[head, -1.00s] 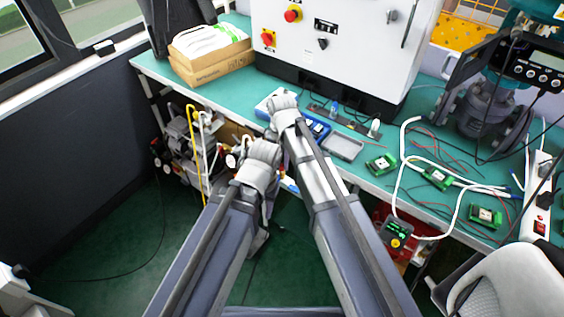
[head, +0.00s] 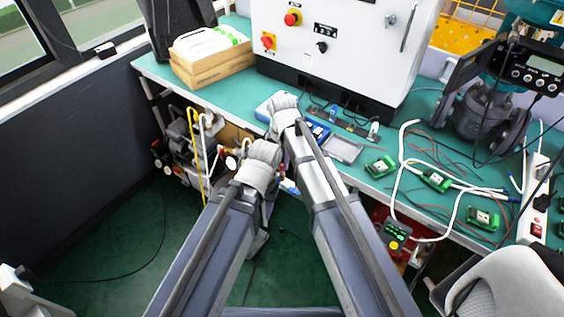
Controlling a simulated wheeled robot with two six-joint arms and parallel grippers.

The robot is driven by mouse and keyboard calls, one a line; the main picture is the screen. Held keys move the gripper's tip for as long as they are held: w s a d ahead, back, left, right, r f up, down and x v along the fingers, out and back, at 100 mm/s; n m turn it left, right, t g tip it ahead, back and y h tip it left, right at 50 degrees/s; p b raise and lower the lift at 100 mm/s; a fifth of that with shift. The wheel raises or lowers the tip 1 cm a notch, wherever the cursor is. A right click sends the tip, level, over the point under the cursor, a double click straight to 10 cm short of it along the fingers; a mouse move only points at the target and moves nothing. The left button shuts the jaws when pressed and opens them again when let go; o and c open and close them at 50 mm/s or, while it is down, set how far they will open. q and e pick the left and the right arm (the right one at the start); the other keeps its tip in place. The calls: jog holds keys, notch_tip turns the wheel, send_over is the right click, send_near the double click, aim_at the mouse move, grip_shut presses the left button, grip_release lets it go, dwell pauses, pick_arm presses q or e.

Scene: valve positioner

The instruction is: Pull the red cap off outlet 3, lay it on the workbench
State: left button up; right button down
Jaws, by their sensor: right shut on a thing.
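The red cap and outlet 3 cannot be made out in the head view. My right gripper (head: 284,104) is over the front edge of the green workbench (head: 237,97), beside a blue and white item (head: 264,110). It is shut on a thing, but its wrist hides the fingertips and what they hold. My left gripper (head: 264,158) is lower and nearer, in front of the bench edge. Its fingers are mostly hidden, so I cannot tell whether it is open or shut.
A white control cabinet (head: 345,45) stands behind my grippers. A cardboard box (head: 212,62) is at the back left. A grey tray (head: 343,149), green circuit boards (head: 437,180) and loose wires lie to the right. Tubing and fittings (head: 190,150) are under the bench at left.

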aim_at(281, 165)
jog(key=shift+r+p, duration=0.45)
dwell(0.5)
jog(key=shift+r+p, duration=1.95)
jog(key=shift+r, duration=0.05)
jog(key=shift+a, duration=0.1)
